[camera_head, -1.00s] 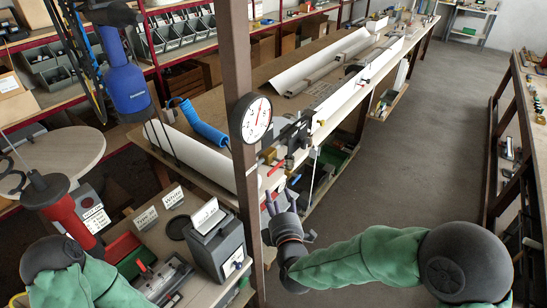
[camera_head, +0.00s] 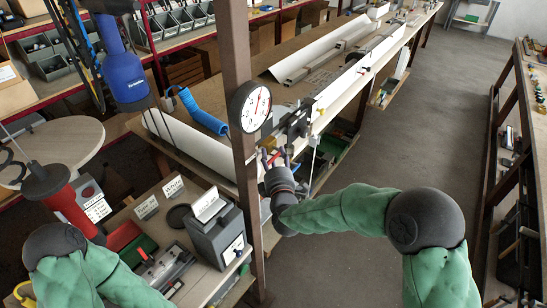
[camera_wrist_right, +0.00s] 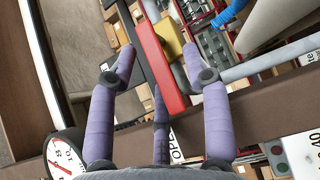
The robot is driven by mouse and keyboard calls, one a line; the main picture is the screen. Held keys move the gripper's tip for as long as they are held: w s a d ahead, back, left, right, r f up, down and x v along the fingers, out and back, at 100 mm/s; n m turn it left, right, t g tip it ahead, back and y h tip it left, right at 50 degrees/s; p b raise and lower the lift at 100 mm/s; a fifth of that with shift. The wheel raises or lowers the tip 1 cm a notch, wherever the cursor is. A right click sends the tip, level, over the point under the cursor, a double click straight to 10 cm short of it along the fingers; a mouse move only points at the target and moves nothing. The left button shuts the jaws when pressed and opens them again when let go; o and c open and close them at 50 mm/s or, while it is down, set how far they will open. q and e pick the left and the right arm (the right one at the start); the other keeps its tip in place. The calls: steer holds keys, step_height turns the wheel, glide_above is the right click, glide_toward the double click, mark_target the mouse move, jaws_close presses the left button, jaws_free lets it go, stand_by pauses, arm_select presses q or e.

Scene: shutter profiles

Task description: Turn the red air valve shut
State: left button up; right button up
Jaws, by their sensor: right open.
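The red air valve lever (camera_head: 275,157) sits just right of the post, below the gauge, at the near end of the bench. In the right wrist view the red lever (camera_wrist_right: 158,58) runs lengthwise between my spread purple fingers, beside a yellow block (camera_wrist_right: 169,36). My right gripper (camera_head: 279,160) is open around the lever; I cannot tell whether a finger touches it. Its fingers also show in the right wrist view (camera_wrist_right: 158,65). In the head view the gripper partly hides the valve.
A dark upright post (camera_head: 238,130) stands just left of the valve and carries a round pressure gauge (camera_head: 250,107). A blue coiled hose (camera_head: 203,115) lies behind the post. A grey box (camera_head: 215,237) stands on the lower shelf. The floor (camera_head: 415,130) on the right is clear.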

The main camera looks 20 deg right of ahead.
steer(key=shift+w, duration=0.15)
jaws_close()
